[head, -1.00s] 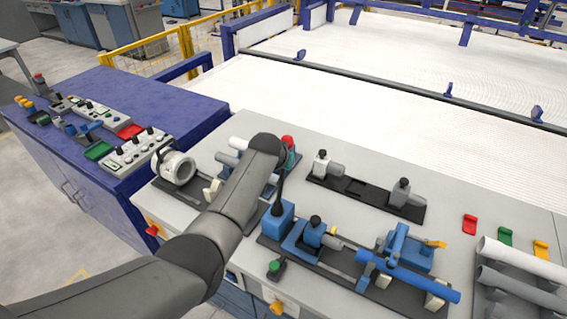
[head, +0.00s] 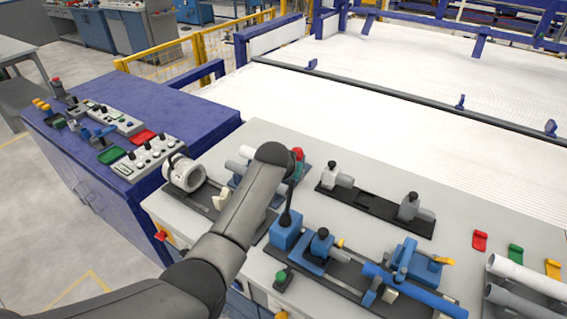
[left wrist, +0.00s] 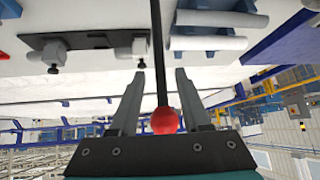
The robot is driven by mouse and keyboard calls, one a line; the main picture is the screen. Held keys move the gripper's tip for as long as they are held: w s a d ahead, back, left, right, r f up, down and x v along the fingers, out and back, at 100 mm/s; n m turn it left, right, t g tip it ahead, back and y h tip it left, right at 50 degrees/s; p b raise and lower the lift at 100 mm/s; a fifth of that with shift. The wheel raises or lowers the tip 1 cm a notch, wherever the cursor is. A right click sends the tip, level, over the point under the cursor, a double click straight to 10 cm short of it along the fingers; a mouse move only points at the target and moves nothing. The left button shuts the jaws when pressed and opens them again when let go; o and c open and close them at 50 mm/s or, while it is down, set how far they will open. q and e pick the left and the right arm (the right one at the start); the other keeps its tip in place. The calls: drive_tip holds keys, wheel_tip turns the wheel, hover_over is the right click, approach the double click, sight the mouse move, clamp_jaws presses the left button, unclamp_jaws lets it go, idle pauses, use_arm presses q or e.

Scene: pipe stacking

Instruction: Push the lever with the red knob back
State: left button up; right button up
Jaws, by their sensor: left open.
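The lever is a black rod (head: 287,217) rising from a blue box (head: 286,235) on the worktop. Its red knob (head: 298,153) shows at the top, just past the end of my left arm. In the left wrist view the red knob (left wrist: 164,121) sits close to the palm of my left gripper (left wrist: 161,74). The black rod (left wrist: 157,40) runs between the two spread fingers, with gaps on both sides. In the head view my arm hides the fingers and the upper rod. My right gripper is not in view.
A blue clamp fixture with a blue pipe (head: 415,291) stands right of the lever. A black rail with grey holders (head: 375,200) lies behind it. A white ring-shaped part (head: 185,174) is at left. Grey pipes (head: 525,272) lie at far right.

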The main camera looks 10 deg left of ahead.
use_arm(q)
drive_tip(key=p+v, duration=0.1)
drive_tip(key=v, duration=1.1)
drive_tip(key=shift+r, duration=0.1)
drive_tip(key=s+a+f+g, duration=0.2)
drive_tip(key=s+f, duration=0.1)
drive_tip(key=s, duration=0.8)
drive_tip(key=s+a+f+g, duration=0.1)
drive_tip(key=s+f, duration=0.3)
drive_tip(key=s, duration=0.6)
drive_tip(key=s+a+f+g, duration=0.2)
drive_tip(key=s+f, duration=0.1)
drive_tip(key=s, duration=0.8)
wheel_tip(320, 180, down, 33)
drive_tip(key=s+g+b, duration=0.1)
drive_tip(key=s+b, duration=0.1)
drive_tip(key=b, duration=0.8)
drive_tip(key=s+a+f+b, duration=0.1)
drive_tip(key=s+f+b, duration=0.3)
drive_tip(key=s+f, duration=0.3)
drive_tip(key=s+a+f+g+b, duration=0.1)
drive_tip(key=s+f+b, duration=0.4)
drive_tip(key=f, duration=1.1)
drive_tip(key=s, duration=0.3)
drive_tip(key=shift+a+f+y+b, duration=0.2)
drive_tip(key=shift+y+b, duration=0.1)
drive_tip(key=shift+y, duration=0.1)
